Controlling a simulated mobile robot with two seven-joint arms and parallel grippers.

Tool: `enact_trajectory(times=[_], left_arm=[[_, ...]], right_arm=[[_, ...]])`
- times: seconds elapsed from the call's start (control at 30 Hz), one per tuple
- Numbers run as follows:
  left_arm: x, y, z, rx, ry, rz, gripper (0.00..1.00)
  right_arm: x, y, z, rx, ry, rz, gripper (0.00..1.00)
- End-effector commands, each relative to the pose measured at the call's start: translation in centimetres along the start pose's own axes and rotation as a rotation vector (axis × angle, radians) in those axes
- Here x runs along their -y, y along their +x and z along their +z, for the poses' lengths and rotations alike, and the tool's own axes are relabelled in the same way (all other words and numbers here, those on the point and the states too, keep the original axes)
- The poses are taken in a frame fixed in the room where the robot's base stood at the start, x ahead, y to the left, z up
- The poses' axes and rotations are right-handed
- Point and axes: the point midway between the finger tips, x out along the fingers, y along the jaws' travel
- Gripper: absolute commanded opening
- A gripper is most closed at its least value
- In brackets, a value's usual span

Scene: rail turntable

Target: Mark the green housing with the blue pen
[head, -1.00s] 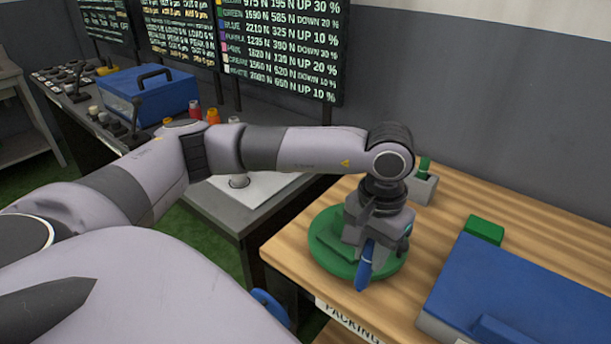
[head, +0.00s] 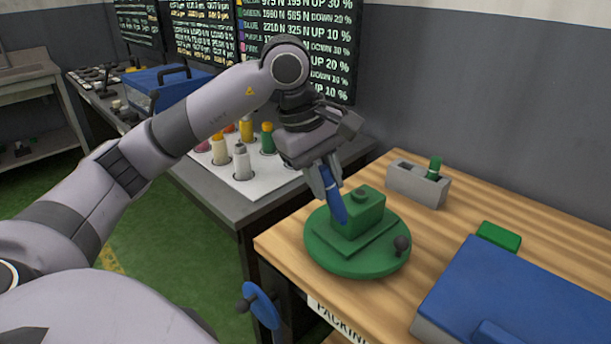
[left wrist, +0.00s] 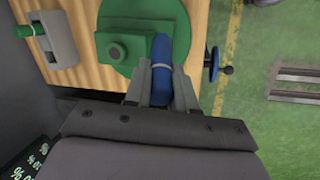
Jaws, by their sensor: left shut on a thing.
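The green housing (head: 359,212) is a block with a round knob on top, on a square plate on the green turntable (head: 355,263). It also shows in the left wrist view (left wrist: 118,50). My left gripper (head: 329,180) is shut on the blue pen (head: 334,205), above the turntable's left side. The pen hangs tilted, its lower end beside the housing's left face in the head view. Whether they touch, I cannot tell. In the left wrist view the pen (left wrist: 162,68) stands between the two fingers. My right gripper is not in view.
A grey holder (head: 415,184) with a green pen (head: 434,167) stands behind the turntable. A blue case (head: 500,290) and a green block (head: 498,236) lie to the right. Several bottles (head: 241,160) stand on the side bench. A blue handwheel (head: 261,305) sits by the table's left edge.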

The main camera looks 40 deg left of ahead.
Motion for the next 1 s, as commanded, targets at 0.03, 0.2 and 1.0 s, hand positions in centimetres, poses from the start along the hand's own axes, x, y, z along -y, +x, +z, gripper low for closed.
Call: enact_trajectory(times=[0.03,0.2,1.0], left_arm=[[0.3,-0.1,-0.7,-0.019,-0.082,0.032,0.01],[0.6,-1.9,-2.2,-0.076,-0.307,0.112,0.01],[2.6,3.0,-3.5,-0.109,-0.424,0.153,0.01]], right_arm=[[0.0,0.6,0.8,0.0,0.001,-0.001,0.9],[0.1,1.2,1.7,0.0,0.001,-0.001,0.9],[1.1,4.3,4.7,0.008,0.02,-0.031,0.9]])
